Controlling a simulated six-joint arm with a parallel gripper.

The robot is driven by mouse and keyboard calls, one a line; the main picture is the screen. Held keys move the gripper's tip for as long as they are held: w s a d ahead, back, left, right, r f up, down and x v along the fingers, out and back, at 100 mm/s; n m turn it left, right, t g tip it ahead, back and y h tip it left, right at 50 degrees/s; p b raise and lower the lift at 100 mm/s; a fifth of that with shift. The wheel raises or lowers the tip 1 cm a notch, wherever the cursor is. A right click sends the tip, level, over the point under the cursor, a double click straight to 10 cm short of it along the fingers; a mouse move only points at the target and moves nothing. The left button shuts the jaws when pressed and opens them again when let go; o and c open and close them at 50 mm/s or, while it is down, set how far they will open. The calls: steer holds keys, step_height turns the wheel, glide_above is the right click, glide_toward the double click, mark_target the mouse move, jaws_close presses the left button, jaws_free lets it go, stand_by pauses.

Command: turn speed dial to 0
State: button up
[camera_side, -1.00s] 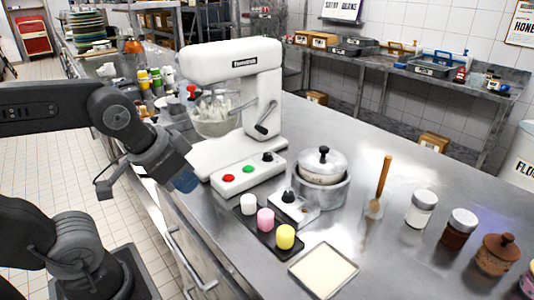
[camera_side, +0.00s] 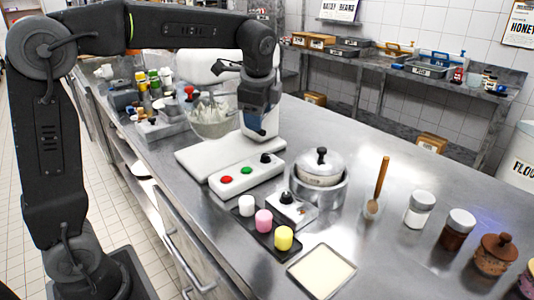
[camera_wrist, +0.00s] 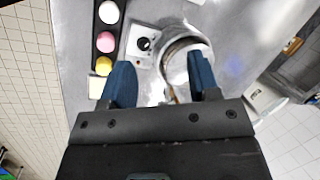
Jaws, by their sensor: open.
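The mixer (camera_side: 212,62) has a white base panel with a red button (camera_side: 226,179), a green button (camera_side: 246,170) and a black dial (camera_side: 265,158). A second black knob (camera_side: 287,197) sits on a small white plate beside the pot; it also shows in the wrist view (camera_wrist: 145,44). Which of the two is the speed dial, and their settings, I cannot tell. My gripper (camera_side: 264,130) points down above the panel's black dial, in front of the mixer column. In the wrist view its blue fingers are apart and empty (camera_wrist: 160,68).
A lidded pot (camera_side: 320,178) stands right of the small plate. A black tray (camera_side: 262,236) holds white, pink and yellow pieces. A cream-filled pan (camera_side: 322,271), a wooden-handled tool (camera_side: 382,180) and several jars stand further right. Bare steel counter lies behind the pot.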

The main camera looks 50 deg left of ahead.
mark_target(266, 155)
steer(key=w+a+f+m+g+y, duration=0.1)
steer(key=w+a+f+m, duration=0.25)
steer(key=w, duration=0.25)
steer(key=w+a+f+m+g+y, duration=0.1)
steer(key=w+a+f+m, duration=0.15)
steer(key=w+f, duration=0.2)
steer(key=x, duration=1.2)
steer(key=shift+w+d+f, duration=0.2)
steer(key=shift+w+f, duration=0.05)
steer(key=shift+f, duration=0.1)
steer(key=c, duration=0.9)
